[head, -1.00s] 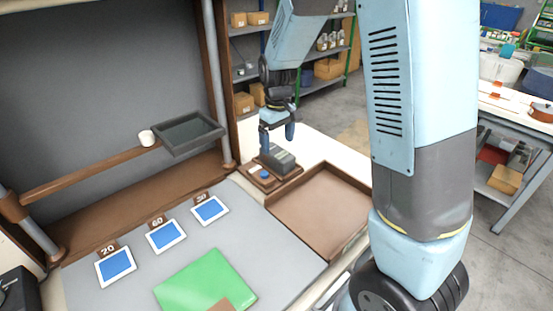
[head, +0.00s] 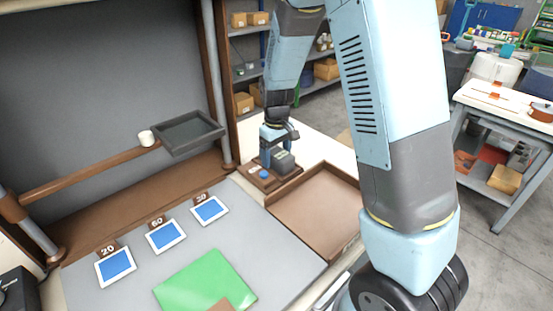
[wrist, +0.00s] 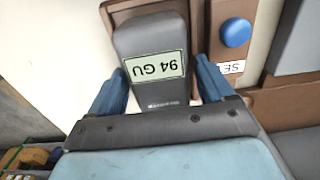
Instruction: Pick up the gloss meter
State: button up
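The gloss meter (head: 284,160) is a dark grey device on a small brown wooden stand at the back of the bench. In the wrist view the gloss meter (wrist: 152,62) shows a pale display reading "94 GU", upside down. My gripper (head: 275,147) is down at the meter. In the wrist view my gripper (wrist: 159,66) is open, with one blue finger on each side of the meter. The left finger is close to the meter's side, and a narrow gap shows at the right finger. Whether either touches is unclear. My gripper's palm hides the meter's near end.
A blue button (wrist: 236,32) sits beside the meter on the stand (head: 258,180). An empty brown tray (head: 318,205) lies to the right. Three blue panels, including one labelled 20 (head: 116,267), and a green sheet (head: 205,283) lie on the grey mat. A dark tray (head: 188,133) stands behind left.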

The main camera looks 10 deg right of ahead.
jog(key=c, duration=0.8)
